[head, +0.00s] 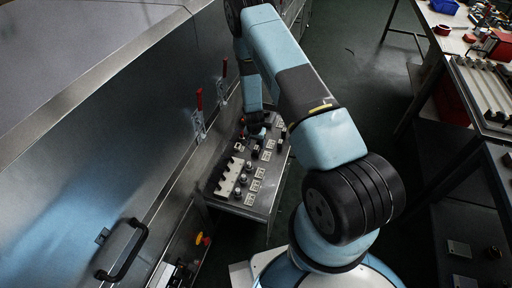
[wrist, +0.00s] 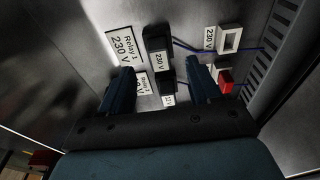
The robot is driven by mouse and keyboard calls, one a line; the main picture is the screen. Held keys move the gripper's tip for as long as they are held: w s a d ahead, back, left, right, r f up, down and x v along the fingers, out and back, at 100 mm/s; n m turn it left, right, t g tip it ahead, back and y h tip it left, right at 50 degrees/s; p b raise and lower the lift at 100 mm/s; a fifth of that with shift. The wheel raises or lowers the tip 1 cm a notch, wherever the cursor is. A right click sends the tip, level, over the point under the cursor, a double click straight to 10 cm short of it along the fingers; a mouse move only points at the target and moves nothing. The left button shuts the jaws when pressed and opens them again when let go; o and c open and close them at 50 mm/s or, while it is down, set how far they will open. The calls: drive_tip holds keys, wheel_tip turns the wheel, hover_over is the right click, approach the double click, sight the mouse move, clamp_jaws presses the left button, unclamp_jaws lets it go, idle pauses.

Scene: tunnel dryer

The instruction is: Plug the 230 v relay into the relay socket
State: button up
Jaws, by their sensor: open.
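In the wrist view, a black block with a white "230 V" label, the 230 V relay (wrist: 155,42), stands on the metal panel beside a plate reading "Relay 1 230 V" (wrist: 122,44). My gripper (wrist: 160,68) is open, with one blue finger on each side of the relay's near part; I cannot tell whether they touch it. A white-framed socket (wrist: 229,38) with a "230 V" label and a blue wire is to the right, empty-looking. In the head view, my gripper (head: 257,130) is low over the panel and the relay there is too small to tell.
A red part (wrist: 226,82) sits near the right finger. The sloped panel (head: 238,203) holds several white blocks and knobs. The dryer wall (head: 95,150) with red-handled clamps (head: 199,100) stands at left. A workbench (head: 430,20) is at right, with open floor between.

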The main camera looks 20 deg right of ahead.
wheel_tip(320, 180, up, 9)
drive_tip(key=s, duration=0.1)
drive_tip(key=shift+a+f, duration=0.2)
drive_tip(key=shift+a, duration=0.15)
idle(0.4)
